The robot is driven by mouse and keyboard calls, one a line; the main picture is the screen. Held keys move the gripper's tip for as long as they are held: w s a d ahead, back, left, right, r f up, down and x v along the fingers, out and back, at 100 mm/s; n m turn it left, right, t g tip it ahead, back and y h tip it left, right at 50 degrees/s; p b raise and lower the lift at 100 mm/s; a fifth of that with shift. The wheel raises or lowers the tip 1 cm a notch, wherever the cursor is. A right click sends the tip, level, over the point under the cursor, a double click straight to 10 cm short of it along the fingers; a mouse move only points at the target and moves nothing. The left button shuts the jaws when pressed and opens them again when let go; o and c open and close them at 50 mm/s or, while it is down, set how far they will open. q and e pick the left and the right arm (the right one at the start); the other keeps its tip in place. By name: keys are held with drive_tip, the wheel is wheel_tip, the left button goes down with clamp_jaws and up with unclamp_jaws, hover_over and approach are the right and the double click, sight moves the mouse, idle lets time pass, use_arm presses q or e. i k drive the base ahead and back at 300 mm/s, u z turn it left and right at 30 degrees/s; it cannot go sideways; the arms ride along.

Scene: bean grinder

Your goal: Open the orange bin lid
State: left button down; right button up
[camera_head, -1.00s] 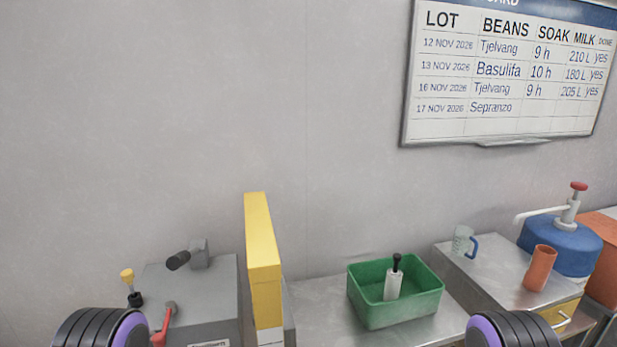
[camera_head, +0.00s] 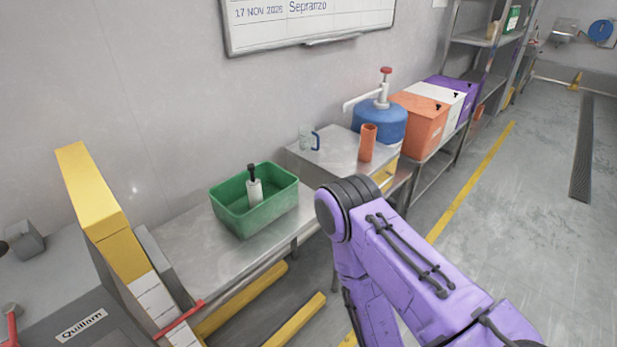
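The orange bin (camera_head: 421,124) stands on a low metal bench to the right of the blue drum, first in a row with a white bin and a purple bin. Its flat orange lid (camera_head: 417,104) looks shut, with a small black knob at its right side. My purple right arm reaches up from the bottom right, in front of and below the bins. Neither gripper's fingers show in this view. Nothing touches the orange bin.
A blue drum (camera_head: 379,121) with a red-topped pump and an orange cup (camera_head: 367,142) stand just left of the bin. A green tub (camera_head: 254,204) sits on the bench further left. A yellow panel (camera_head: 100,215) rises at the left. Open floor (camera_head: 520,215) lies right.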

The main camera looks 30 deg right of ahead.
sight(422, 106)
drive_tip(key=z, duration=1.7)
